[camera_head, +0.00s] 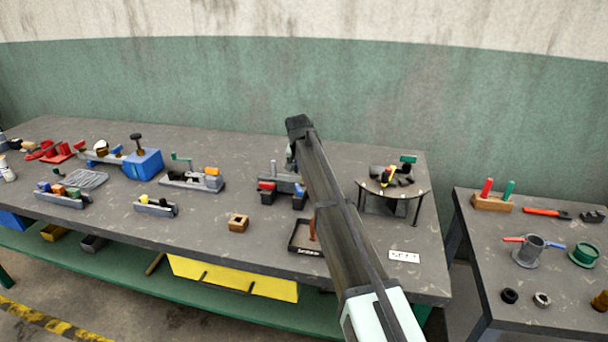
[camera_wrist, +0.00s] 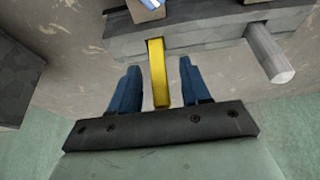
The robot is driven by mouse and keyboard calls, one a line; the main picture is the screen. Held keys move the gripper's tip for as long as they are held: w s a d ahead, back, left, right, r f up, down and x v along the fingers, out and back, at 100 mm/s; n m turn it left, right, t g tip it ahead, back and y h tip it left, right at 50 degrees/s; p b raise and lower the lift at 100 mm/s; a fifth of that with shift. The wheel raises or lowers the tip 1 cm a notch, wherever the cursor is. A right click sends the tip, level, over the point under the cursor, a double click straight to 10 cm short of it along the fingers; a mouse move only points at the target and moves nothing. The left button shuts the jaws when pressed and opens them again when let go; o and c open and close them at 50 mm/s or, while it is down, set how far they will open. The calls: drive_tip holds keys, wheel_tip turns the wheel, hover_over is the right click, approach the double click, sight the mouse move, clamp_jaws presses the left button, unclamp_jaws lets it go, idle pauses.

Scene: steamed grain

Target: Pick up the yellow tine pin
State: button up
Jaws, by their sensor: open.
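The yellow tine pin (camera_wrist: 158,82) is a slim, flat-sided yellow bar in the wrist view. Its far end meets the edge of a grey block (camera_wrist: 205,32). My gripper (camera_wrist: 160,66) is open, with one blue finger on each side of the pin. In the head view, the grey block (camera_head: 284,184) stands on the bench just left of my arm. The pin and my fingertips cannot be made out there, as my arm covers that spot.
A grey round peg (camera_wrist: 272,58) sticks out of the block right of my fingers. A dark block (camera_wrist: 15,82) lies at the wrist view's left. A black tray (camera_head: 292,244) and a round stand (camera_head: 418,190) are near my arm. Bare bench lies around the wooden cube (camera_head: 238,223).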

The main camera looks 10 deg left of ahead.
drive_tip(key=shift+f, duration=0.1)
drive_tip(key=shift+c, duration=0.3)
clamp_jaws()
wheel_tip(320, 180, up, 10)
drive_tip(key=shift+f, duration=0.25)
drive_tip(key=shift+s+f+t, duration=0.15)
drive_tip(key=shift+f+t, duration=0.05)
drive_tip(key=shift+f, duration=0.3)
drive_tip(key=shift+s+f+t, duration=0.15)
drive_tip(key=shift+f+t, duration=0.05)
drive_tip(key=shift+f, duration=0.25)
drive_tip(key=shift+s+f+t, duration=0.15)
drive_tip(key=shift+f+t, duration=0.45)
drive_tip(key=shift+f, duration=1)
